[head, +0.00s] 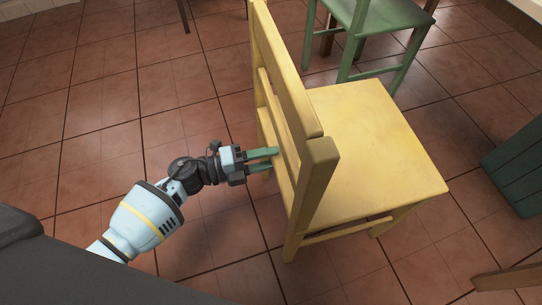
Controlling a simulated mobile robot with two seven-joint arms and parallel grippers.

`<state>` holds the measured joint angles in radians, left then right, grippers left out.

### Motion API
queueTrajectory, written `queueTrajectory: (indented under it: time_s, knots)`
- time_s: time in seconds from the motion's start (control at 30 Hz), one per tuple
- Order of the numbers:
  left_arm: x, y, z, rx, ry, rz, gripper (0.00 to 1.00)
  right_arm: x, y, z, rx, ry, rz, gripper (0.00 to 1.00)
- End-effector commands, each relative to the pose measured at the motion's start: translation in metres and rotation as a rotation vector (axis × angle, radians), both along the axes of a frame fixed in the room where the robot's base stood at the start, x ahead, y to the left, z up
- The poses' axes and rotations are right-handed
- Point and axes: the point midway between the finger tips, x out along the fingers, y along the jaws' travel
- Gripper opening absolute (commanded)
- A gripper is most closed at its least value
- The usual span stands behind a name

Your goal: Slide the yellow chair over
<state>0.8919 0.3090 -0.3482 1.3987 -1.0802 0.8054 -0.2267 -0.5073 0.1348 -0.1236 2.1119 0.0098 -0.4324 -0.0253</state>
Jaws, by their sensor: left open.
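The yellow chair (371,140) stands upright on the tiled floor, right of the middle of the head view. Its slatted backrest is on the left side and its seat extends to the right. My left gripper (272,159) is open, its green fingertips at the backrest's left side, by the slats. I cannot tell whether the fingertips touch the wood. Part of the chair's far legs is hidden under the seat. My right gripper is not in view.
A green chair (383,22) stands behind the yellow one at the top. A dark green slatted object (517,168) is at the right edge, with a wooden piece (507,278) below it. The tiled floor (100,90) on the left is mostly clear.

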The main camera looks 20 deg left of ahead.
Motion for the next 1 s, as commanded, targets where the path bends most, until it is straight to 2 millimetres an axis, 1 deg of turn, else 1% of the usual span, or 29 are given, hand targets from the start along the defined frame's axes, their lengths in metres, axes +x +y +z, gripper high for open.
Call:
queueTrajectory:
  time_s: [0.03,0.1,0.2,0.5,0.53,0.8,0.87,1.0]
  knots:
    - [0.004,-0.006,-0.001,-0.001,0.0,-0.001,0.44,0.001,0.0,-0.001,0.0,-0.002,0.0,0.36]
    - [0.007,-0.012,-0.001,0.0,0.001,0.0,0.44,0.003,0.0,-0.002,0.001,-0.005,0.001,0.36]
    - [0.01,-0.017,0.0,0.001,0.0,0.0,0.44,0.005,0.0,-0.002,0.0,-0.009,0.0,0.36]
    - [0.011,-0.02,0.0,0.0,0.001,0.0,0.44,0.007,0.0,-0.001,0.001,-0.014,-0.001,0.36]
    - [0.011,-0.02,0.0,0.001,0.0,0.0,0.42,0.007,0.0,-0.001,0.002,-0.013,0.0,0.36]
    - [0.011,-0.02,0.0,0.0,0.0,0.0,0.07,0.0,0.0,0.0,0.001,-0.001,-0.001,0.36]
    - [0.011,-0.02,0.0,0.0,0.0,0.0,0.0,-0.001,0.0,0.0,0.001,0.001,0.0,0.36]
    - [0.011,-0.02,0.0,0.0,0.0,0.0,0.0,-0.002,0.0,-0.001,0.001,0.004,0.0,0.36]
